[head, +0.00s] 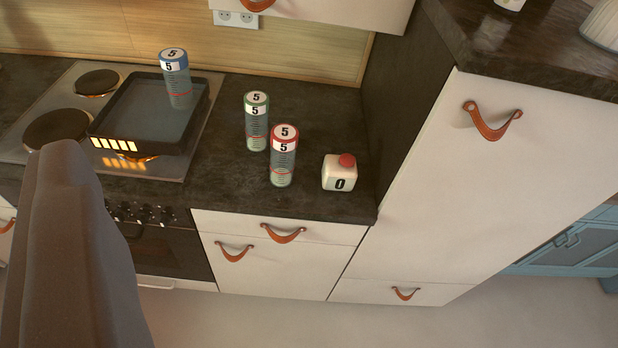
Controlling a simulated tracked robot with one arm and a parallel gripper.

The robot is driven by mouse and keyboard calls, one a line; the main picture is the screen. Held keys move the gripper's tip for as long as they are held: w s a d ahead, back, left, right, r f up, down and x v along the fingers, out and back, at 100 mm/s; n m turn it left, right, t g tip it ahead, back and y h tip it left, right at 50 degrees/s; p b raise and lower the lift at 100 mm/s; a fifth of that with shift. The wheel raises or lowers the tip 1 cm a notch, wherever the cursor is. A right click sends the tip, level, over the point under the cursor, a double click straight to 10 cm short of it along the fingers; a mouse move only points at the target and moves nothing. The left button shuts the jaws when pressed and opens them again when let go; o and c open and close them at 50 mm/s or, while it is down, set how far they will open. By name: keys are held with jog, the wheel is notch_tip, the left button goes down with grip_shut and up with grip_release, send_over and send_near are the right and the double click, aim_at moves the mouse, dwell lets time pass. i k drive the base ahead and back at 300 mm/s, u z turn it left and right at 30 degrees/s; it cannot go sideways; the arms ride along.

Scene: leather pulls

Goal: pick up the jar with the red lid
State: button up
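The jar with the red lid (282,162) stands upright on the dark countertop (225,180), near its front edge. It is clear-sided, with a 5 on its lid and side and a red line low on its body. A similar jar with a green lid (257,128) stands close behind it to the left. A dark grey part, which looks like one side of my gripper (75,250), fills the lower left, well apart from the jar in the picture. Its other side and fingertips do not clearly show, so I cannot tell its opening.
A white bottle (339,177) with a red cap and a 0 stands right of the jar. A blue-lidded jar (178,85) stands in a dark pan (105,123) on the stove, above a glowing burner. A tall cabinet (480,190) rises at right. Drawers with leather pulls (284,234) are below.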

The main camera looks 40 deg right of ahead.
aim_at(284, 137)
jog(key=z, duration=0.25)
jog(key=k, duration=0.1)
jog(key=z, duration=0.4)
jog(key=i, duration=1.05)
jog(key=z, duration=1.3)
jog(key=k, duration=1.2)
jog(key=u, duration=0.75)
